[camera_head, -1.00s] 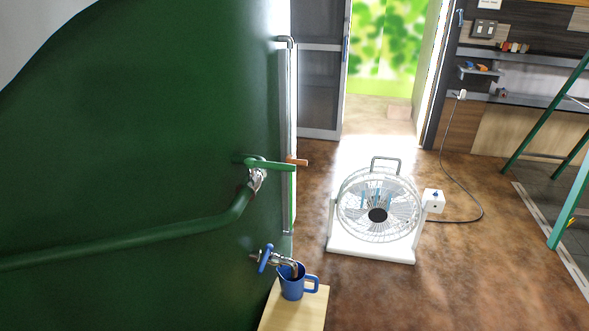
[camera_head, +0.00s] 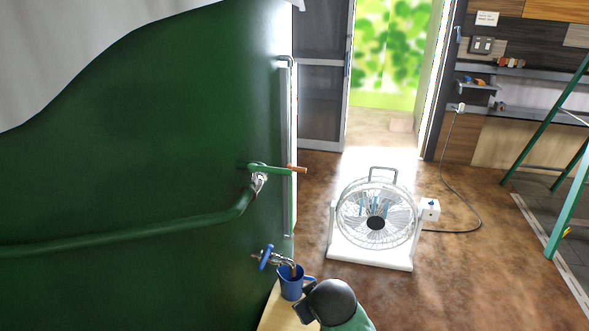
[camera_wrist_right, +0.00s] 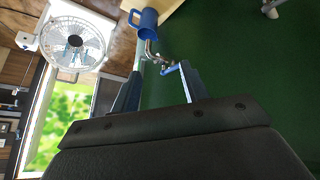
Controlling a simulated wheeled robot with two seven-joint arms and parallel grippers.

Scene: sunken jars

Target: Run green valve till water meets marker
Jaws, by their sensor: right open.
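The green valve (camera_head: 270,169) is a green lever on a metal fitting at the end of a green pipe, on the big green tank (camera_head: 130,150). A small orange piece (camera_head: 298,169), perhaps the marker, sits at the lever's right end beside an upright sight tube (camera_head: 289,130). I cannot make out a water level. My right gripper (camera_head: 304,303) is low, below the valve and beside the blue mug (camera_head: 290,284). In the wrist view its fingers (camera_wrist_right: 158,88) are apart and nothing shows between them. My left gripper is not in view.
A blue-handled tap (camera_head: 266,258) has its spout over the mug, which stands on a wooden stand (camera_head: 272,313). A white fan (camera_head: 376,218) stands on the floor to the right, its cord trailing right. A green ladder (camera_head: 545,130) is at far right.

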